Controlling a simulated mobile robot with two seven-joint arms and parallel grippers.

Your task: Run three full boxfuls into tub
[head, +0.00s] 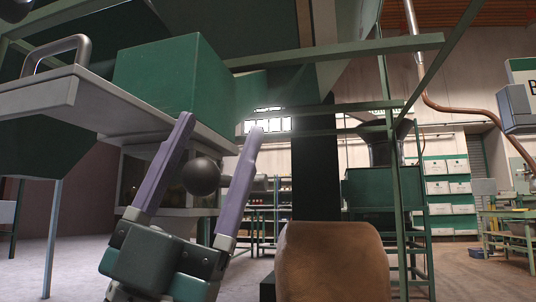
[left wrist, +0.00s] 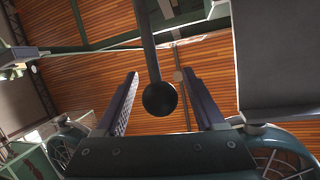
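My left gripper (head: 221,124) is open, its two purple fingers pointing up on either side of a black ball knob (head: 200,176). In the left wrist view the knob (left wrist: 160,99) sits on the end of a dark rod, between the open fingers (left wrist: 160,73), with gaps on both sides. A green box-shaped housing (head: 165,75) stands above the gripper by a grey plate (head: 75,97) with a bar handle (head: 57,55). I cannot tell whether this housing is the task's box. I cannot identify the tub for sure. My right gripper is out of view.
A brown rounded object (head: 335,262) stands close at the bottom centre; what it is stays unclear. Green frame bars (head: 340,52) cross above the gripper. A dark green hopper (head: 45,150) hangs at the left. Another green hopper (head: 383,188) stands farther back, with shelves behind.

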